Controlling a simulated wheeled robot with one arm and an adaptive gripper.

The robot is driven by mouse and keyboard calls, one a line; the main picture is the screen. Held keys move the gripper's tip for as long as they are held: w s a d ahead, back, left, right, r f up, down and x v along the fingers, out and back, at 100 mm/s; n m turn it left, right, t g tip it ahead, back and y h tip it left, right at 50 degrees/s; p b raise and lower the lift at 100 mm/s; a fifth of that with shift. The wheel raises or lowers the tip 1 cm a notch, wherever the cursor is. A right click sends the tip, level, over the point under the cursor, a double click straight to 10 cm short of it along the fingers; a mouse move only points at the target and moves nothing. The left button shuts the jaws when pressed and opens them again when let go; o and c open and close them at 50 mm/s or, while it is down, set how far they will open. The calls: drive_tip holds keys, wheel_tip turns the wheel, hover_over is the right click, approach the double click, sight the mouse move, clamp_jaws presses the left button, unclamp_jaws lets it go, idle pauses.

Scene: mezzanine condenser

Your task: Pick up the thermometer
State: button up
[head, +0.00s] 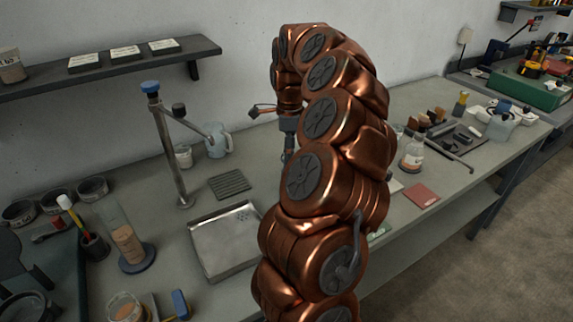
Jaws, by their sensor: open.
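I cannot pick out a thermometer for certain. A thin yellow stick with a pale tip (68,208) stands tilted in a small dark cup (95,246) at the left; I cannot tell what it is. My gripper (288,150) is open and points down above the back of the workbench, right of a pale jug (218,141). It is small and partly hidden by my copper arm, which also covers the middle of the bench. I see nothing held in it.
A metal tray (212,262) and a dark ribbed pad (229,184) lie on the bench (160,180). A bottle (411,153) and red pad (421,196) are at right. A wall shelf (110,68) overhangs the left.

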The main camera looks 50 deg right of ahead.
drive_tip(key=shift+w+f+p, duration=0.15)
drive_tip(key=shift+f+p, duration=1.25)
drive_tip(key=shift+f, duration=1.35)
